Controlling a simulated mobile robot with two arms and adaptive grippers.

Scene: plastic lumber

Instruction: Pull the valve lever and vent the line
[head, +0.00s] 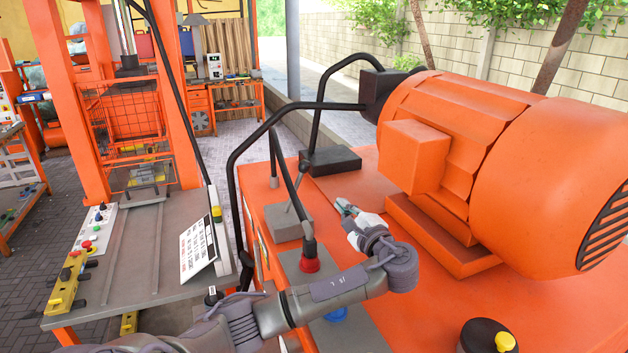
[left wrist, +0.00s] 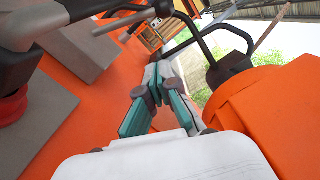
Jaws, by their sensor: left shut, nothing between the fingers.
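A dark lever-like rod (head: 290,182) slants down to a red round knob (head: 308,262) on a grey plate on the orange machine top. I cannot tell for sure which part is the valve lever. The red knob shows at the left edge of the left wrist view (left wrist: 12,106), partly cut off. My left gripper (head: 345,207) is shut and empty above the orange top, to the right of the rod and apart from it. Its teal-padded fingers point away in the left wrist view (left wrist: 157,88). My right gripper is not in view.
A large orange motor (head: 470,150) stands to the right of my left gripper. Black bent pipes (head: 335,106) rise behind it. A grey block (head: 288,223) and a dark block (head: 330,162) sit on the orange top. A control bench (head: 155,245) is at the left.

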